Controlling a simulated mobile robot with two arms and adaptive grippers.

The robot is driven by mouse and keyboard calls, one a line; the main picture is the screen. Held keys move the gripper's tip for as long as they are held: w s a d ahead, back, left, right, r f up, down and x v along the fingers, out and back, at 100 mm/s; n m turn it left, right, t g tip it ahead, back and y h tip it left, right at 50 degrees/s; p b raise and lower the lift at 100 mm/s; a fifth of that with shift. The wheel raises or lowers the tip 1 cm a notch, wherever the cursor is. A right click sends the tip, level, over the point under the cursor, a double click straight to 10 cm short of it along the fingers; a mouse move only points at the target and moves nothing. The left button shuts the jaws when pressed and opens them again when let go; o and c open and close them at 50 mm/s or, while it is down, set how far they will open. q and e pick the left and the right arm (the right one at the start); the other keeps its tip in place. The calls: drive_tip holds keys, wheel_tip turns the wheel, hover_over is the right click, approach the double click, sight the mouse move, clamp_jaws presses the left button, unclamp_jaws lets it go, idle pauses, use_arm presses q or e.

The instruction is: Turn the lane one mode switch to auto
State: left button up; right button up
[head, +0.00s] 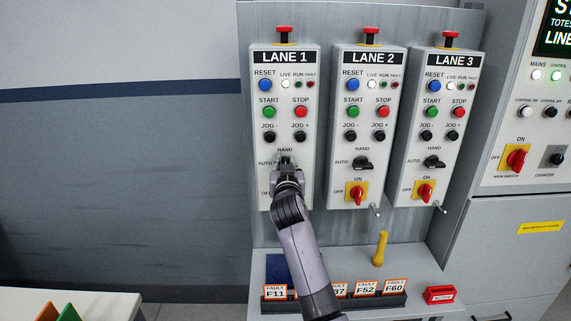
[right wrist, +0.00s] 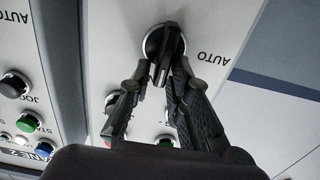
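The lane one mode switch (head: 285,159) is a black knob low on the LANE 1 box (head: 257,130), between the HAND and AUTO labels. My right gripper (head: 286,170) reaches up to it from below and hides part of it. In the right wrist view, the knob (right wrist: 163,52) stands between the two fingertips of my right gripper (right wrist: 162,72), which close on its sides. Its grip bar looks roughly upright, not turned toward AUTO. The lane one on/off switch below is hidden by my arm. My left gripper is not in view.
The LANE 2 (head: 366,120) and LANE 3 (head: 440,120) boxes stand close on the right, with similar switches. A shelf (head: 425,270) below holds fault cards (head: 367,287), a yellow handle (head: 380,249) and a red tag (head: 440,294). Plain wall lies left.

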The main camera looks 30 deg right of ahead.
clamp_jaws()
drive_tip(key=shift+n, duration=0.3)
drive_tip(key=shift+w+a+f+n+p, duration=0.3)
drive_tip(key=shift+n+p, duration=0.65)
drive_tip(key=shift+n, duration=1.9)
drive_tip(key=shift+w+a+f+n+p, duration=0.1)
drive_tip(key=shift+a+f+n+p, duration=0.6)
drive_tip(key=shift+n, duration=2.2)
drive_tip(key=shift+w+d+f+n+p, duration=0.15)
drive_tip(key=shift+n+p, duration=1.1)
drive_tip(key=shift+n, duration=1.6)
drive_tip(key=shift+a, duration=0.1)
